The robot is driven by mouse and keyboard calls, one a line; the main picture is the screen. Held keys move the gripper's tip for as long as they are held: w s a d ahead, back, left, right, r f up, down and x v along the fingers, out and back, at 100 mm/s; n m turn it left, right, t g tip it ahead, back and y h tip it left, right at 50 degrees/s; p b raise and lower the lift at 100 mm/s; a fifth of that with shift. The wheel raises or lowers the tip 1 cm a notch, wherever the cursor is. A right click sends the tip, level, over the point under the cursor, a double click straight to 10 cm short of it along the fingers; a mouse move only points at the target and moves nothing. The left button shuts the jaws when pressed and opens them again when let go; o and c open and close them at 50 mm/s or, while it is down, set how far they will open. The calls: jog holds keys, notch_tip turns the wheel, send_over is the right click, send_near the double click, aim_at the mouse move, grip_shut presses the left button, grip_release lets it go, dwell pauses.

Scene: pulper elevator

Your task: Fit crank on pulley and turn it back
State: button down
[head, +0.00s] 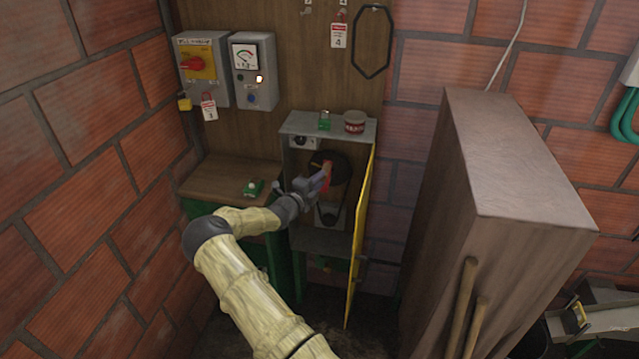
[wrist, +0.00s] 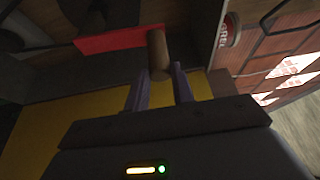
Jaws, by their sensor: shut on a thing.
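The pulley (head: 322,159) is a dark round wheel inside the open grey cabinet (head: 293,172). A belt loop (head: 329,218) hangs below it. The crank (head: 328,171) has a red arm and stands in front of the pulley. In the wrist view its red arm (wrist: 118,40) runs left from a brown cylindrical handle (wrist: 157,48). My gripper (head: 319,181) reaches into the cabinet opening. In the wrist view my gripper's two fingers (wrist: 160,75) are shut on the handle. Whether the crank sits on the pulley's shaft is hidden.
The yellow cabinet door (head: 358,235) stands open to the right of my gripper. A red and white tin (head: 354,121) and a green padlock (head: 324,120) stand on the cabinet top. A wooden shelf (head: 215,178) is at left, a tall brown cabinet (head: 515,165) at right.

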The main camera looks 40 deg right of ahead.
jog(key=shift+w+a+n+h+b, duration=0.4)
jog(key=shift+w+a+n+b, duration=0.2)
jog(key=shift+w+n+b, duration=0.25)
jog(key=shift+s, duration=0.15)
jog(key=shift+w+a+f+n+t+b, duration=0.2)
jog(key=shift+w+a+n+t+b, duration=0.1)
jog(key=shift+w+a+n+b, duration=0.5)
jog(key=shift+s+d, duration=0.15)
jog(key=shift+d, duration=0.1)
